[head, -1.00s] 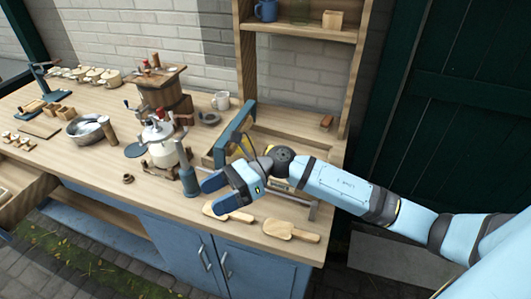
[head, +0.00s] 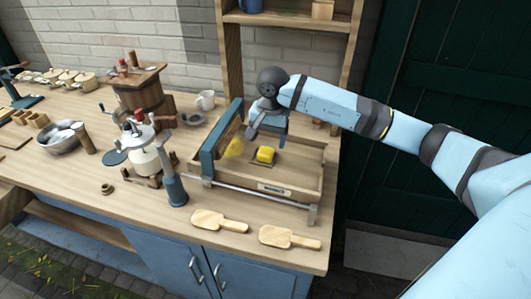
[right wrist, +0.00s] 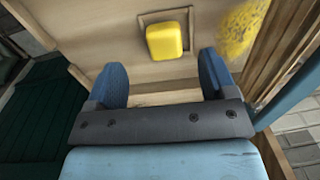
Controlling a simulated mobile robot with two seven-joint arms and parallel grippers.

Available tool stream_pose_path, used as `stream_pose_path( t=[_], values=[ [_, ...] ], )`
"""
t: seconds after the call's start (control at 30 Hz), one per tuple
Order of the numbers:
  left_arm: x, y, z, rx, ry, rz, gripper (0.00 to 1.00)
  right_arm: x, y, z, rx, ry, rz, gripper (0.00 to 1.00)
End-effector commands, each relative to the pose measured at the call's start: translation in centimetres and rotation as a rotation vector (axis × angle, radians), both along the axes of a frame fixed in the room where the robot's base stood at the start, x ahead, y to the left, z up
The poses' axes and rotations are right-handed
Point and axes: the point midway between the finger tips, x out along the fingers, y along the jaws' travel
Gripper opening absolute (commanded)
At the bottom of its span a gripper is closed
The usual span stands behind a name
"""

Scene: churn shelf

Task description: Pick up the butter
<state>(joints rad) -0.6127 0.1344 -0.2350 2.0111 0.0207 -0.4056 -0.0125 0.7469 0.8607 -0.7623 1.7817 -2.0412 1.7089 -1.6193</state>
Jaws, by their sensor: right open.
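The butter (head: 265,155) is a small yellow block on a little square plate inside a wooden tray-like box (head: 306,186). In the right wrist view the butter (right wrist: 165,40) lies ahead of the fingertips, between their lines and apart from them. My right gripper (head: 270,135) is above the box, just behind the butter in the head view. In the right wrist view the right gripper (right wrist: 167,75) is open with nothing between its two blue fingers. My left gripper is not in view.
A blue-framed panel (head: 222,143) with a yellow smear stands at the box's left side. A metal rail runs along the box front. Two wooden paddles (head: 219,221) lie in front. A churn, white jar and blue-based tool stand left. A shelf rises behind.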

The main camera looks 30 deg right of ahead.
Motion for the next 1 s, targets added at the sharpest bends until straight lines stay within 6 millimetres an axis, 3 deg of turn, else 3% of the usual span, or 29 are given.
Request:
stream_pose_path(
  t=[0.27, 0.5, 0.83, 1.0],
  values=[
    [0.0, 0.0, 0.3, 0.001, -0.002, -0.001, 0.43, 0.2, 0.1, -2.3, 0.002, 0.003, -0.001, 0.78],
    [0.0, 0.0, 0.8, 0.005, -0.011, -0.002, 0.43, 0.8, 0.2, -5.7, 0.003, 0.003, -0.002, 0.78],
    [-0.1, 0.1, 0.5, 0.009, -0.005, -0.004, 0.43, 0.9, 0.2, -6.5, 0.002, -0.001, -0.001, 0.78],
    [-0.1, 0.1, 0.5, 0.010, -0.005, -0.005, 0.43, 0.9, 0.2, -6.4, 0.002, -0.001, -0.001, 0.39]
  ],
)
